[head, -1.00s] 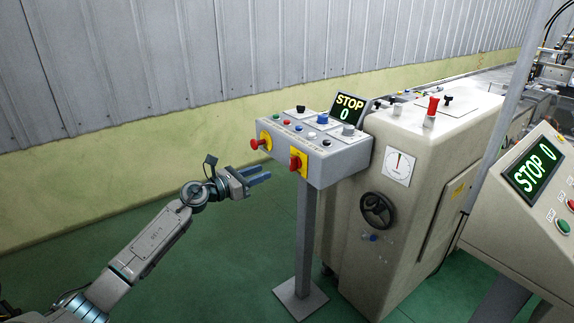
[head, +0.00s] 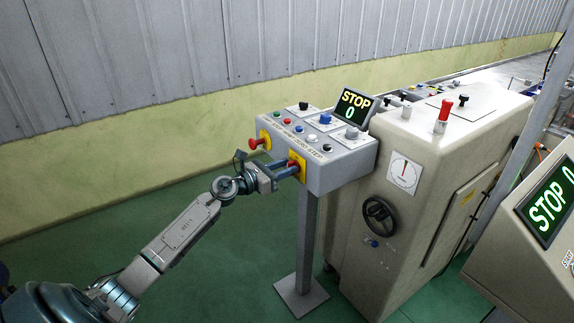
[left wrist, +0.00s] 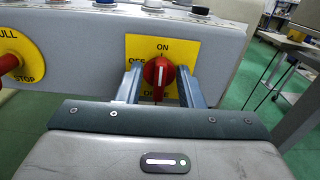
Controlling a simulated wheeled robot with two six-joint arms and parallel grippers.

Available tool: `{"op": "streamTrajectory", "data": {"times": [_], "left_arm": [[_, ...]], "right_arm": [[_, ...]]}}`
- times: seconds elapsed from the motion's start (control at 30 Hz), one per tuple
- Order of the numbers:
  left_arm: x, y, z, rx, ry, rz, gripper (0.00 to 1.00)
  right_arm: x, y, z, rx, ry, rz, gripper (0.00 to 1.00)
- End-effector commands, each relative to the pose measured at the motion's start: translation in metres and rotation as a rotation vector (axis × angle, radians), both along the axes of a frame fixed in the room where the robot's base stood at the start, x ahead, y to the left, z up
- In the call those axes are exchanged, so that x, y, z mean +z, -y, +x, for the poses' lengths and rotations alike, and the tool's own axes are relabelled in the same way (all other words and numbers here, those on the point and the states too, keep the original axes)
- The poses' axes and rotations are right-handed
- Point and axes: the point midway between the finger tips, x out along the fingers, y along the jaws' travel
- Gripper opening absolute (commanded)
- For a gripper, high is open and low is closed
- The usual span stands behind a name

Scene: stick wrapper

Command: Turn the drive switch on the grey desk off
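The grey desk (head: 340,172) is a control box on a post, with a display reading STOP 0. On its front face is the drive switch, a red knob (left wrist: 159,72) on a yellow plate (left wrist: 147,47). The knob's white line stands nearly upright, toward the ON label; the lower label is partly hidden. My left gripper (left wrist: 160,82) is open, with one finger on each side of the knob. I cannot tell whether the fingers touch it. In the head view my left gripper (head: 288,170) reaches the switch and mostly covers it. My right gripper is not in view.
A red stop button (head: 256,143) on a yellow plate sits left of the switch; it also shows in the left wrist view (left wrist: 8,64). Several buttons and knobs cover the desk top. A beige machine with a handwheel (head: 380,215) stands at right. Green floor is clear at left.

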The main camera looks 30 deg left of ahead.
Motion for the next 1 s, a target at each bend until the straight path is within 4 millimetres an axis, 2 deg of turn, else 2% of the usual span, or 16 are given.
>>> {"op": "streamTrajectory", "data": {"times": [0.17,0.33,0.73,0.83,1.0], "left_arm": [[0.000,0.000,0.000,0.000,0.000,0.000,0.34],[0.000,0.000,0.000,0.000,0.000,0.000,0.00],[0.001,-0.001,0.000,0.000,-0.016,-0.040,0.00],[0.002,-0.001,0.000,0.000,-0.034,-0.082,0.00],[0.003,-0.003,0.001,0.001,-0.082,-0.195,0.00]], "right_arm": [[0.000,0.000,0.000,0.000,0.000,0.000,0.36],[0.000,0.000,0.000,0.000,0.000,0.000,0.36],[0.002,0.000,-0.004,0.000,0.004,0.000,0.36],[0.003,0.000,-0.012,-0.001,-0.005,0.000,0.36],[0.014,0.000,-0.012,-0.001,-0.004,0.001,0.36]]}}
